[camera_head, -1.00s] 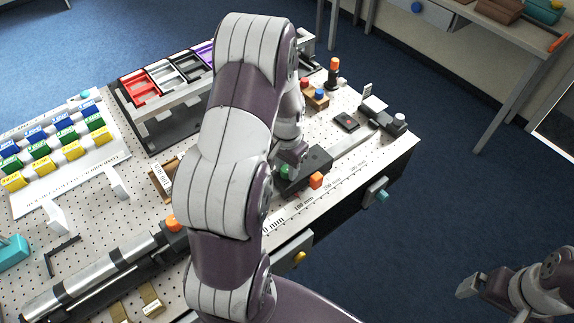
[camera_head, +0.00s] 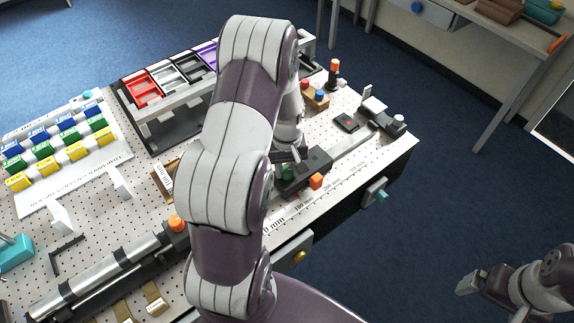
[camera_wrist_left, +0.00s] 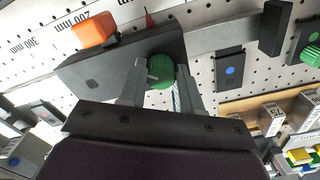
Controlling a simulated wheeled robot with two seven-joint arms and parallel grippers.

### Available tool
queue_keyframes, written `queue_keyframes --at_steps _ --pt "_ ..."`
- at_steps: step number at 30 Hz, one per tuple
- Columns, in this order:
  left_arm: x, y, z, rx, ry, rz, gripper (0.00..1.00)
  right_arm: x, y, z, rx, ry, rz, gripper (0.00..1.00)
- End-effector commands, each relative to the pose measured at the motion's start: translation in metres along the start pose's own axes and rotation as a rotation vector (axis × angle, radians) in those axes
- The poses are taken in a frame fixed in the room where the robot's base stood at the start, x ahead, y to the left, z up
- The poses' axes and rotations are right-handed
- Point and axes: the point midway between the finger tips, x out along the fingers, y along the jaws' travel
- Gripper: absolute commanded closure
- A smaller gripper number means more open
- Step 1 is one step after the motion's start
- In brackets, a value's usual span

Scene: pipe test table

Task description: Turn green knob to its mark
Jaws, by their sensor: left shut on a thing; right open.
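The green knob (camera_wrist_left: 161,70) is a ribbed round knob on a dark block (camera_wrist_left: 90,72) that sits on the ruled rail. My left gripper (camera_wrist_left: 163,84) has its two fingers on either side of the knob, shut on it, in the left wrist view. In the head view the knob (camera_head: 289,172) is partly hidden by my left gripper (camera_head: 288,160). I cannot make out the knob's mark. My right gripper (camera_head: 474,283) is open and empty, off the table at the lower right.
An orange knob (camera_head: 316,181) is on the block's near side. A small red pointer (camera_wrist_left: 149,18) stands by the block. Red, white, black and purple trays (camera_head: 146,91) stand at the back left. Blue floor lies right of the table.

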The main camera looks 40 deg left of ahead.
Motion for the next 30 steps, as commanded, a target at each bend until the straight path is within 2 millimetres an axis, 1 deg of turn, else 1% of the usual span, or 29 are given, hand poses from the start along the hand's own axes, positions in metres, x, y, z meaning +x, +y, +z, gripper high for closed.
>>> queue_keyframes --at_steps 1,15,21,30 --pt "-0.0042 0.0011 -0.0033 -0.042 0.01 0.004 0.97 -0.0024 0.0 -0.0003 0.0 0.0 0.0 0.0" --pt "-0.0041 0.0008 -0.0034 -0.456 0.01 0.007 0.97 -0.008 0.0 -0.0009 0.0 0.0 0.0 0.0" --pt "-0.0038 0.0007 -0.0032 -0.578 0.009 0.007 0.97 -0.0093 0.0 -0.0011 0.0 0.0 0.0 0.0" --pt "-0.0035 0.0006 -0.0032 -0.674 0.008 0.008 0.97 -0.0102 0.0 -0.0012 0.0 0.0 0.0 0.0"
